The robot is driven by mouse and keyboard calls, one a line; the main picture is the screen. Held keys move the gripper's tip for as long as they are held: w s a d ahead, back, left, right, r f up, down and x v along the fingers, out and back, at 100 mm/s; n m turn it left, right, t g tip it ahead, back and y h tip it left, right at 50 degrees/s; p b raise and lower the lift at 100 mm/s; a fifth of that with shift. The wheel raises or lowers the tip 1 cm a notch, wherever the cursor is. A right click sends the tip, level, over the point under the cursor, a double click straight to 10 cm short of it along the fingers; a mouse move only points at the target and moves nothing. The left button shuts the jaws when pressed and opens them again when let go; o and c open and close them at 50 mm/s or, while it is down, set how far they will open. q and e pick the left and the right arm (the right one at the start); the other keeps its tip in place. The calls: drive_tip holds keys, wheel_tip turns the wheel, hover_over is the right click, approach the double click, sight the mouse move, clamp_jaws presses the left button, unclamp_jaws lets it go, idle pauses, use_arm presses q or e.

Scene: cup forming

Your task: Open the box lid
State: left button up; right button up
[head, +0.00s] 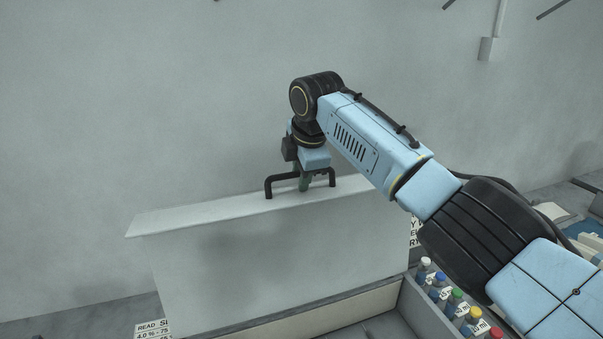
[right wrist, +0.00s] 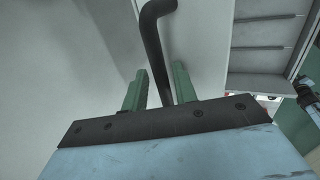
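The box lid (head: 290,255) is a wide pale panel standing up steeply, with a narrow strip along its top edge. A black bar handle (head: 270,186) sits on that edge; in the right wrist view its bent bar (right wrist: 153,40) runs down between the fingers. My right gripper (head: 304,183) is at the handle, pointing down. My left gripper is in neither view.
A grey open box interior (head: 375,325) shows below the lid. Several bottles with coloured caps (head: 457,295) stand in a rack at the lower right, under my right arm. Printed labels (head: 153,328) show at the lower left. A plain wall is behind.

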drive_tip(key=shift+s+r, duration=0.15)
drive_tip(key=shift+r, duration=0.15)
drive_tip(key=b+v, duration=0.2)
drive_tip(key=v, duration=1)
drive_tip(key=shift+s+d+r+b, duration=0.15)
drive_tip(key=shift+d+r+b, duration=0.05)
drive_tip(key=shift+r+b, duration=0.1)
